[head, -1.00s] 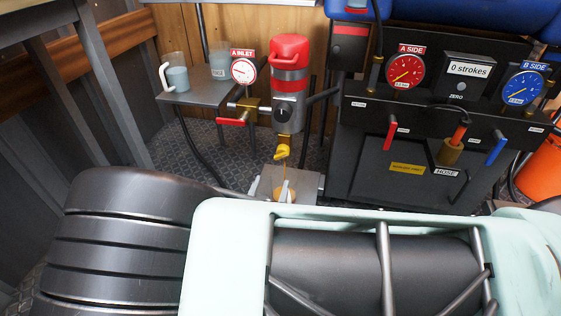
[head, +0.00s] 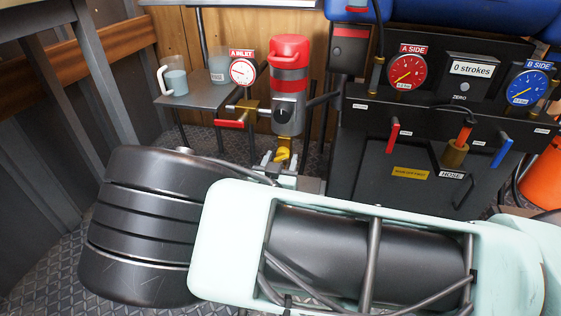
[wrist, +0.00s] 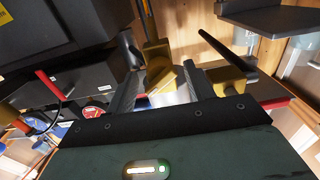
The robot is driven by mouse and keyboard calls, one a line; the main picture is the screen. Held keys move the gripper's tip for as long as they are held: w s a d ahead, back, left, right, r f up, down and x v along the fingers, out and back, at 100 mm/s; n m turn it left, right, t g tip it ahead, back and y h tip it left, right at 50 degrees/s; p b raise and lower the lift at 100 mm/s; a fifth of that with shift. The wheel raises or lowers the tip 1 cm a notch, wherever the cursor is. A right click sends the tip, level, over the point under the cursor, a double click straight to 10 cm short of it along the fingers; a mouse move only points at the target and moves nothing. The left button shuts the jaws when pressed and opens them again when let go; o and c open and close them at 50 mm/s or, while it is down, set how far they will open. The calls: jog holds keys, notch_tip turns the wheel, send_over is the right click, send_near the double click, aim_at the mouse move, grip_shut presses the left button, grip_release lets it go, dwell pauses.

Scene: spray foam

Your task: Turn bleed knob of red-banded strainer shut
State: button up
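The red-banded strainer (head: 289,118) stands upright at centre in the head view, with a red cap and a red band on its grey body. Its yellow bleed knob (head: 283,153) is at the bottom, partly hidden by my gripper (head: 280,165). In the wrist view the yellow knob (wrist: 164,82) shows below a brass fitting (wrist: 157,53). My gripper (wrist: 160,75) is open, with one finger on each side of the knob. I cannot tell whether either finger touches it. The knob's exact turn angle is unclear.
A red-handled inlet valve (head: 230,124) sits left of the strainer, beside a shelf (head: 190,97) with two cups. The black pump panel (head: 410,150) with red and blue gauges stands close on the right. Bare floor plate shows at lower left.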

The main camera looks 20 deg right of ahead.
jog(key=c, duration=0.7)
jog(key=shift+r+p, duration=0.1)
jog(key=shift+p, duration=0.25)
jog(key=shift+r+n+p, duration=0.1)
jog(key=shift+n+p, duration=0.85)
jog(key=shift+n, duration=0.15)
jog(key=n+p, duration=0.3)
jog(key=shift+n, duration=0.3)
jog(key=n+p, duration=0.2)
jog(key=n, duration=0.3)
jog(key=shift+s+p, duration=0.1)
jog(key=shift+p, duration=0.25)
jog(key=shift+f+n, duration=0.2)
jog(key=shift+n, duration=0.1)
jog(key=o, duration=0.8)
jog(key=shift+c, duration=0.2)
